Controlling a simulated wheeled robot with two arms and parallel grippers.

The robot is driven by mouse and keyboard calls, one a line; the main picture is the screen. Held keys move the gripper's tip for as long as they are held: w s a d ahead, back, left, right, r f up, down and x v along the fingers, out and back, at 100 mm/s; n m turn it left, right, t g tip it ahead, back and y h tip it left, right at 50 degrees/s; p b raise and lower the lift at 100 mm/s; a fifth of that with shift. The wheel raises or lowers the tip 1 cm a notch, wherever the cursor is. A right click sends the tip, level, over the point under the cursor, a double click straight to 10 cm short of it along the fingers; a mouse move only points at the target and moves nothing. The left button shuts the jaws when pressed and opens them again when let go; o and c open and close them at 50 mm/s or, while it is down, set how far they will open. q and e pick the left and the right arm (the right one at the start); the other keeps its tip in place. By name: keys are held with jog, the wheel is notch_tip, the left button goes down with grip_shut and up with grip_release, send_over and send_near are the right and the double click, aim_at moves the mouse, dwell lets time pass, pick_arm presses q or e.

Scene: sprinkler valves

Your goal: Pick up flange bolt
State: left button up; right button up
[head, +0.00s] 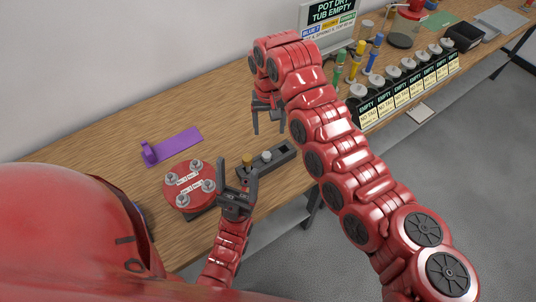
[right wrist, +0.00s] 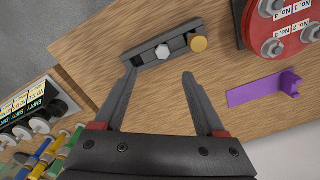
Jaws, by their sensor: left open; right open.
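A red round flange (head: 190,186) with several silver bolts and number labels lies on the wooden table, and its edge shows in the right wrist view (right wrist: 283,28). A dark grey holder (head: 284,154) beside it carries a silver hex bolt head (head: 266,156) and a round brass piece (head: 247,160). In the right wrist view the hex head (right wrist: 162,51) and brass piece (right wrist: 199,44) are beyond my fingertips. My right gripper (head: 269,132) is open and empty, above the table behind the holder. My left gripper (head: 240,168) is open, between flange and holder; it partly covers the holder's near end.
A purple bracket (head: 175,146) lies behind the flange. A row of black labelled boxes (head: 405,95) with white knobs and coloured-handled tools stands at the right, by a sign (head: 328,22). The table's front edge is close to the holder. Bare wood lies left of the bracket.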

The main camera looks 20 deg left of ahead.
send_over(267, 154)
jog(key=f, duration=0.4)
jog(key=s+f, duration=0.1)
jog(key=f, duration=0.1)
jog(key=shift+d+f, duration=0.25)
jog(key=shift+f, duration=0.05)
notch_tip(267, 154, down, 2)
jog(key=shift+w+d+f+p, duration=0.1)
jog(key=shift+w+f+p, duration=0.1)
jog(key=shift+p, duration=0.55)
jog(key=shift+a+f+p, duration=0.2)
jog(key=shift+f+p, duration=0.35)
jog(key=shift+p, duration=0.05)
jog(key=shift+w+a+f+p, duration=0.1)
jog(key=shift+f+p, duration=0.1)
jog(key=shift+f, duration=0.25)
jog(key=shift+w+a+f+p, duration=0.1)
jog(key=shift+f+p, duration=0.1)
jog(key=shift+f, duration=1.5)
grip_shut()
